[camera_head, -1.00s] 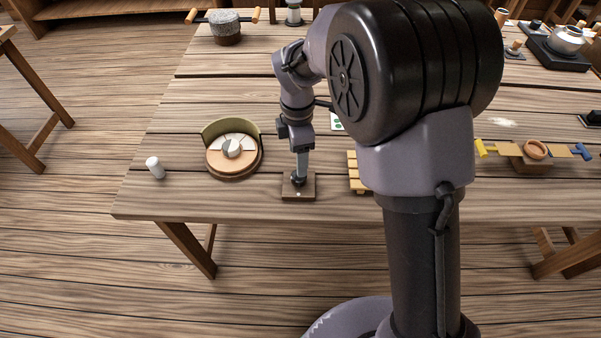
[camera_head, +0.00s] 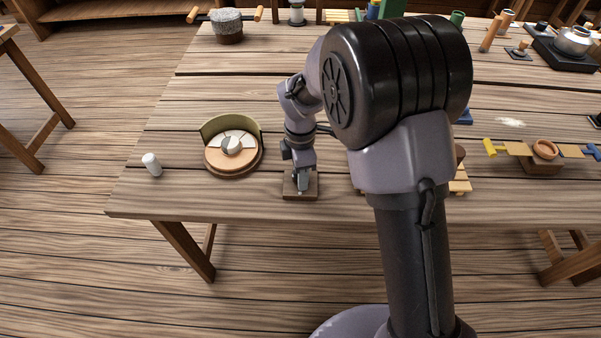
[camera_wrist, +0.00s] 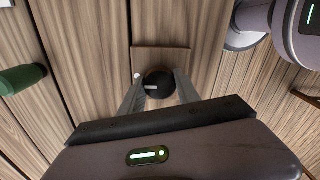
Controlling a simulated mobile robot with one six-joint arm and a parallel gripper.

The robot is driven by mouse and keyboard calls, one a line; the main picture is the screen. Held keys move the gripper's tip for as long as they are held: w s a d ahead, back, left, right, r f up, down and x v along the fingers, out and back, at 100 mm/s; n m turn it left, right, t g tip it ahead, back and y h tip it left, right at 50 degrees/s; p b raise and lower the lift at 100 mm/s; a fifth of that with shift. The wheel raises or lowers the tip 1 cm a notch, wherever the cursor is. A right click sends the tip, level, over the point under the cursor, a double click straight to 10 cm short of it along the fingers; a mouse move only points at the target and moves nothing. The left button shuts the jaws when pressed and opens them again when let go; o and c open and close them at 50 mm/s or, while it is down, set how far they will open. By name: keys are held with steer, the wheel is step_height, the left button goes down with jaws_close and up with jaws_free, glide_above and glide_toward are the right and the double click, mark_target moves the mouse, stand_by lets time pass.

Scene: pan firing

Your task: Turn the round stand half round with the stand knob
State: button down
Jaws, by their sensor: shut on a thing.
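The round stand (camera_head: 232,165) is on the left of the table in the head view. It has a pale wooden disc, a curved olive wall behind it and a small grey-and-white round piece on top. The stand knob (camera_wrist: 157,84) is black with a white mark and sits on a square wooden base (camera_wrist: 160,56). That base also shows right of the stand in the head view (camera_head: 288,187). My gripper (camera_head: 301,186) points down at the base. In the wrist view its fingers (camera_wrist: 156,92) are shut on the knob's two sides. My gripper hides the knob in the head view.
A wooden slatted piece (camera_head: 461,182) lies to the right, partly behind my arm. Bare table lies between the stand and the knob base.

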steer(key=shift+m, duration=0.3)
